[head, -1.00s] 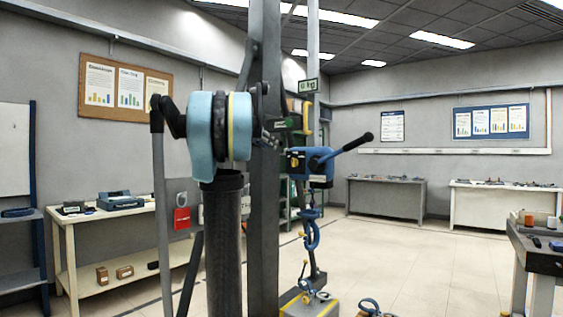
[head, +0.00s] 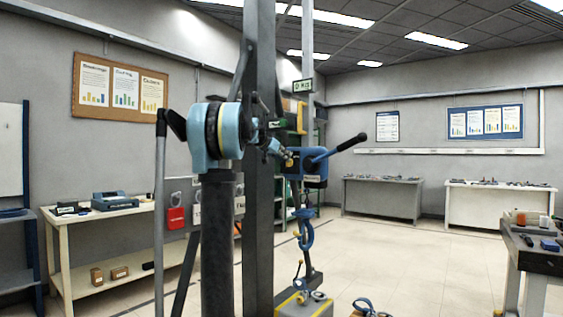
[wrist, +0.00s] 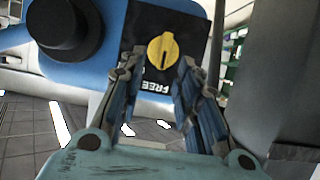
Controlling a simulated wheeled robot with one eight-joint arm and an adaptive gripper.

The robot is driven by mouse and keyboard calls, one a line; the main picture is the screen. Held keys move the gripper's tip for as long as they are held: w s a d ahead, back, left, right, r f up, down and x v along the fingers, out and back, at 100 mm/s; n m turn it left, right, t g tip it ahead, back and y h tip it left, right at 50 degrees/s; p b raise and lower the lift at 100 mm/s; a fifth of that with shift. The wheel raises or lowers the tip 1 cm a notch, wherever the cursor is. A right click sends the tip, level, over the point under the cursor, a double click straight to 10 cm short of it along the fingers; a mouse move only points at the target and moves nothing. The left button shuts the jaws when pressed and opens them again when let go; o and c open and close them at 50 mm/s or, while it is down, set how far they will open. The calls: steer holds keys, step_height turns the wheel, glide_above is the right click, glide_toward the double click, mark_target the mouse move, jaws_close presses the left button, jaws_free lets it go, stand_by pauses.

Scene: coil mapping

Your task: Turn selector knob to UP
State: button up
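The selector knob (wrist: 163,50) is a round yellow dial with a raised bar across it, on a black plate (wrist: 185,22) of the blue lever hoist (head: 312,170). The word FREE shows upside down beside it in the wrist view; other labels are not readable. My gripper (wrist: 155,72) is open, its two blue-padded fingers apart. The fingertips point at the plate, and the knob appears between and just beyond them. I cannot tell whether they touch it. In the head view my gripper (head: 277,150) is at the hoist's left side.
A dark steel post (head: 259,230) stands close behind my arm. A workbench (head: 535,252) is at the right; open floor lies between.

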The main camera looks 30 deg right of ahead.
steer(key=shift+x, duration=1.25)
steer(key=shift+c, duration=0.2)
jaws_close()
steer(key=shift+w+a+f+n+g+h, duration=0.1)
steer(key=shift+w+n+g+h, duration=0.3)
steer(key=shift+n, duration=0.5)
steer(key=shift+w+a+f+n+g+h, duration=0.15)
steer(key=shift+n+g+h, duration=0.1)
steer(key=shift+n+g, duration=0.5)
steer(key=shift+w+a+n+g+h, duration=0.1)
steer(key=shift+w+n+g+h, duration=0.2)
steer(key=shift+n, duration=0.75)
steer(key=shift+s, duration=0.1)
